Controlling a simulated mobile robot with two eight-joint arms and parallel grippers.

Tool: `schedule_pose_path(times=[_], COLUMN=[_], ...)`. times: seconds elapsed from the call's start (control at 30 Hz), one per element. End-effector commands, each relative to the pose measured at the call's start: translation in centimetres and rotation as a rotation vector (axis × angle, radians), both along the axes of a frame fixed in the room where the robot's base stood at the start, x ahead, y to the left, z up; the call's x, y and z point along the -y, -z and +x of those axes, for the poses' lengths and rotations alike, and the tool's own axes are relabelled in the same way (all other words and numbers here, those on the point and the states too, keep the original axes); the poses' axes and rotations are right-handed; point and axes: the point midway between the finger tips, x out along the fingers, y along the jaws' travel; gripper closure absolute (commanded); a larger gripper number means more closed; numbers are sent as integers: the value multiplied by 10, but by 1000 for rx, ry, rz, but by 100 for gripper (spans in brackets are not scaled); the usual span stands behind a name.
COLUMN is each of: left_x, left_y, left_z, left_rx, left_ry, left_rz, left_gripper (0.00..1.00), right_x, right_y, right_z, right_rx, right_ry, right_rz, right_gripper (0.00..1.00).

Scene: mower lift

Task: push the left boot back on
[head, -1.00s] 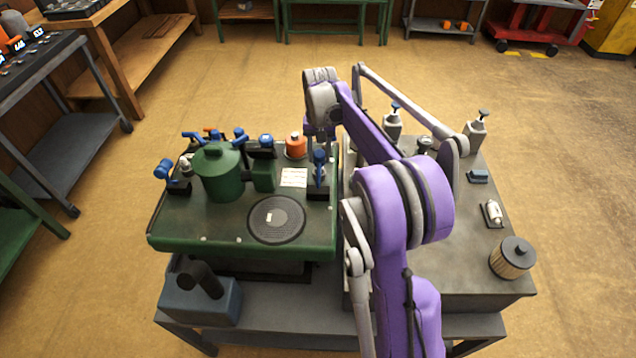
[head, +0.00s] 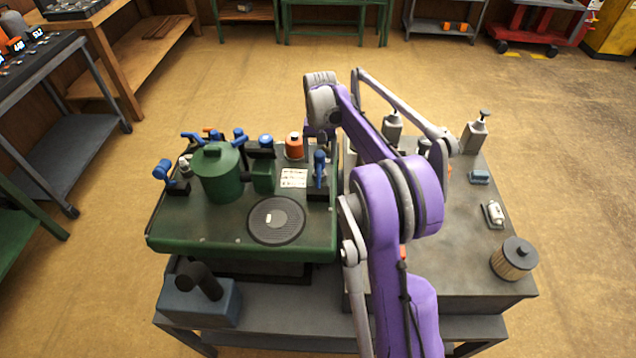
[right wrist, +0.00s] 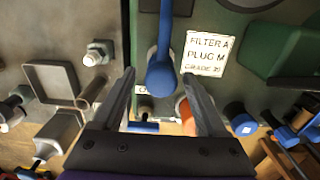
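On the green deck (head: 220,235), a blue boot-like piece (head: 320,160) stands on a black block at the deck's right side. Another blue piece (head: 162,170) leans outward at the left side, beside a small white plug (head: 186,165). The pictures do not settle which one is the left boot. My right gripper (right wrist: 165,88) is open above the right-hand piece. In the right wrist view that blue piece (right wrist: 161,78) shows between the fingers, with gaps on both sides; no grip shows. In the head view my right arm hides most of the gripper. My left gripper is out of view.
A green tank (head: 218,175), an orange part (head: 294,145), a lettered card (head: 294,178) and a black round grille (head: 276,220) are on the deck. The grey bench (head: 470,265) at right holds bottles and a ribbed filter (head: 513,258). My arm hides the bench's left part.

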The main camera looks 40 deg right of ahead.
Motion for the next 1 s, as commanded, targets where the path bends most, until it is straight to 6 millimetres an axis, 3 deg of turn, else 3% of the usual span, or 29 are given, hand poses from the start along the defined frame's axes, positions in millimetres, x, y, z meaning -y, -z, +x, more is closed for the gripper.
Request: schedule_pose_path(times=[0.53, 1.0], left_x=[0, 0], left_y=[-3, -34], left_z=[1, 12], left_rx=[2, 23], left_ry=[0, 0], left_rz=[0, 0], left_gripper=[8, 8], right_x=[-1, 0], right_y=[-5, -51], right_z=[0, 1], right_rx=[-1, 1], right_ry=[0, 0], right_rz=[1, 2], right_gripper=[25, 25])
